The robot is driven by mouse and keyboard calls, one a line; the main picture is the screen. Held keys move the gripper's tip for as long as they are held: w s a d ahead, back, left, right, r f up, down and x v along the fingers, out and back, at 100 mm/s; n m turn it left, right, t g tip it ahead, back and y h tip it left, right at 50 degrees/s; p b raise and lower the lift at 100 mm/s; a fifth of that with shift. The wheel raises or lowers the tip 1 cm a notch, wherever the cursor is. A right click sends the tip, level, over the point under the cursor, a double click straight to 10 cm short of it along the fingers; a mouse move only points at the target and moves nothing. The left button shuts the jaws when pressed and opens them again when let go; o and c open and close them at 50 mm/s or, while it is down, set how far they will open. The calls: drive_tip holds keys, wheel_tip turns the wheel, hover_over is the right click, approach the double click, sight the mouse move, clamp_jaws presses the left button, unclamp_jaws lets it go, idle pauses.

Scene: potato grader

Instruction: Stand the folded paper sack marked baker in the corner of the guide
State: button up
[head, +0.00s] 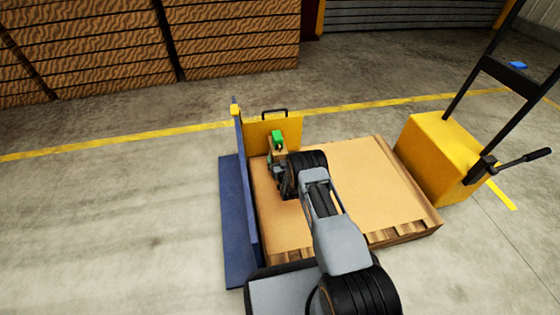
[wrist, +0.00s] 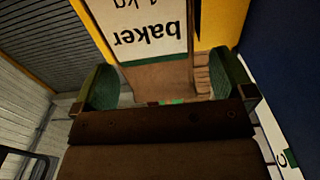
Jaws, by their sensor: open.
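The folded paper sack marked baker (wrist: 155,45) is brown with a white label and a green band; in the wrist view its print is upside down. It stands between the two green-padded fingers of my gripper (wrist: 165,80), which are open with a gap on each side. In the head view my gripper (head: 279,155) is at the back left of the pallet, largely covering the sack. The guide has a blue side wall (head: 246,190) and a yellow back wall (head: 258,131), which meet close to the sack. The sack's foot is hidden.
The cardboard-topped pallet (head: 350,170) is bare to the right of my arm. A yellow pallet truck (head: 432,150) stands at its right. A black handle (head: 274,111) rises over the back wall. Stacked wooden crates (head: 230,40) stand behind.

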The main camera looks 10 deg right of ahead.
drive_tip(key=shift+w, duration=0.45)
drive_tip(key=c, duration=1.6)
